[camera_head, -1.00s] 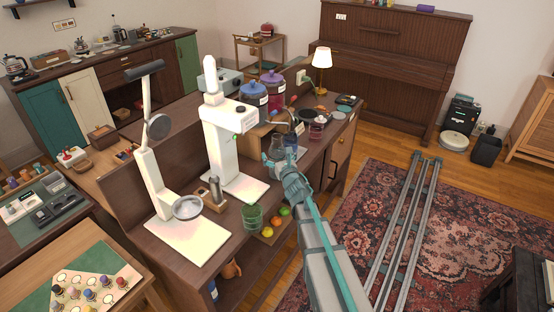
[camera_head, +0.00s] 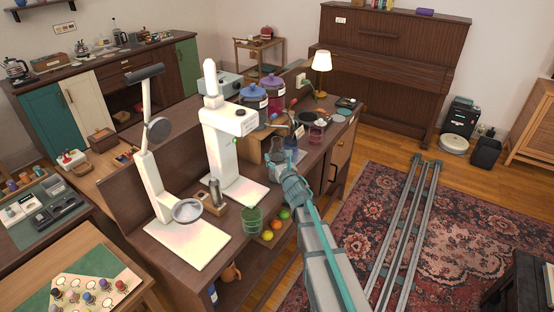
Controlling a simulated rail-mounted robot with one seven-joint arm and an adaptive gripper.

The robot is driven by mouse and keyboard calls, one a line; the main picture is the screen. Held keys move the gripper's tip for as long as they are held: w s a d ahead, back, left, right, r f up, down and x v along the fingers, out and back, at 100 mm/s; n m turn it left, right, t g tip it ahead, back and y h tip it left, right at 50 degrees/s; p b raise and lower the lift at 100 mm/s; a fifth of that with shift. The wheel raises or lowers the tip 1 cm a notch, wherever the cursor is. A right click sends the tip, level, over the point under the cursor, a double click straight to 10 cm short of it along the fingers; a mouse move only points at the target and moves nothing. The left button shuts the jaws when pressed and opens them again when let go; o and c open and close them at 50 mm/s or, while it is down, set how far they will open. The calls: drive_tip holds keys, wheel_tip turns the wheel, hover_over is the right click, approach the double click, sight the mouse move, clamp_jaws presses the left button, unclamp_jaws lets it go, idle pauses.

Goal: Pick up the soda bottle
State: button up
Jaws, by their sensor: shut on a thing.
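My gripper (camera_head: 279,164) is at the front edge of the dark wooden counter (camera_head: 228,222), just right of the white stand's base. Its teal fingers are closed around a clear, see-through bottle-like thing (camera_head: 278,145), which I take to be the soda bottle. The upper part shows above the fingers; the lower part is hidden by the gripper. It looks roughly upright. I cannot tell whether its base touches the counter.
A white stand (camera_head: 218,140) and a magnifier lamp (camera_head: 150,170) stand left. A green glass (camera_head: 251,219) is at the front edge. Blue-lidded (camera_head: 253,97) and purple-lidded (camera_head: 272,84) jars stand behind. A pink jar (camera_head: 317,132) is right.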

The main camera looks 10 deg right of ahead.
sight(279, 153)
drive_tip(key=shift+r, duration=0.15)
drive_tip(key=shift+r, duration=1.5)
drive_tip(key=s+r+p, duration=0.6)
drive_tip(key=s+r, duration=0.3)
drive_tip(key=s, duration=0.4)
drive_tip(key=shift+s+r, duration=0.2)
drive_tip(key=shift+r, duration=0.05)
drive_tip(key=shift+s+p, duration=0.2)
drive_tip(key=shift+p, duration=0.4)
